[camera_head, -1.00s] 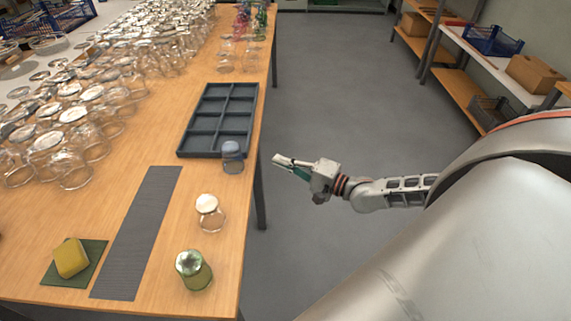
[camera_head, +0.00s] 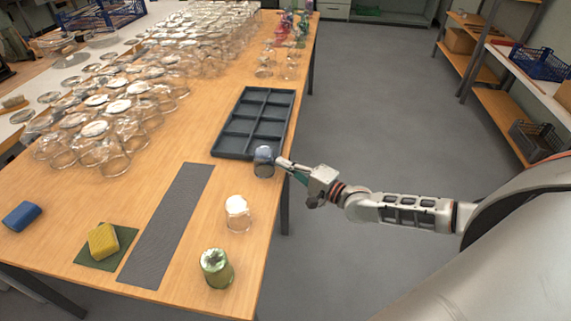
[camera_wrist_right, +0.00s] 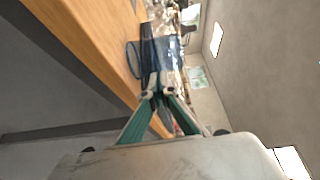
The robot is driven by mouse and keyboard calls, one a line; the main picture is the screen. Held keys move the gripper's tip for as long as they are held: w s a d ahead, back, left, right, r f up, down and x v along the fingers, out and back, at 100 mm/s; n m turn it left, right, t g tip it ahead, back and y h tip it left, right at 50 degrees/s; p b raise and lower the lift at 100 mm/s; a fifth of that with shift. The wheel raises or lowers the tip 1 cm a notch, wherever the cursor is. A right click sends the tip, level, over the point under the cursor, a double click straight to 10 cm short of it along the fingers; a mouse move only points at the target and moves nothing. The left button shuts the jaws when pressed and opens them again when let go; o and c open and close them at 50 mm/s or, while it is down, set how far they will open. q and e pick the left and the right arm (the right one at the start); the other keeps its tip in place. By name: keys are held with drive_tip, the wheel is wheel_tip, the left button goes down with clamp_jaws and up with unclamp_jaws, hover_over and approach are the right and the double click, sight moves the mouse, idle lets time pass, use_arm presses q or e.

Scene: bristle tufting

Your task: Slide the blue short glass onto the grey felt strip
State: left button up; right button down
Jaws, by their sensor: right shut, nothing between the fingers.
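The blue short glass (camera_head: 264,162) stands upside down near the table's right edge, just in front of the dark divided tray. The grey felt strip (camera_head: 168,224) lies flat on the table to the left and nearer; bare wood lies between it and the glass. My right gripper (camera_head: 281,162) is shut and empty, its tips at the right side of the glass, touching or nearly so. In the right wrist view the shut fingertips (camera_wrist_right: 158,92) point at the blue glass (camera_wrist_right: 160,52). My left gripper is not in view.
The dark divided tray (camera_head: 256,122) stands behind the blue glass. A clear glass (camera_head: 238,214) and a green glass (camera_head: 216,268) stand nearer, right of the strip. A yellow sponge (camera_head: 103,241) lies on a green pad at left. Many clear glasses (camera_head: 120,125) crowd the left back.

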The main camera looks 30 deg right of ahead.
sight(263, 169)
drive_tip(key=w+a, duration=0.1)
drive_tip(key=a, duration=0.1)
drive_tip(key=a+p, duration=0.1)
drive_tip(key=a, duration=0.2)
drive_tip(key=w+a, duration=0.1)
drive_tip(key=a, duration=0.1)
drive_tip(key=shift+w+a+p, duration=0.15)
drive_tip(key=shift+w+p, duration=0.2)
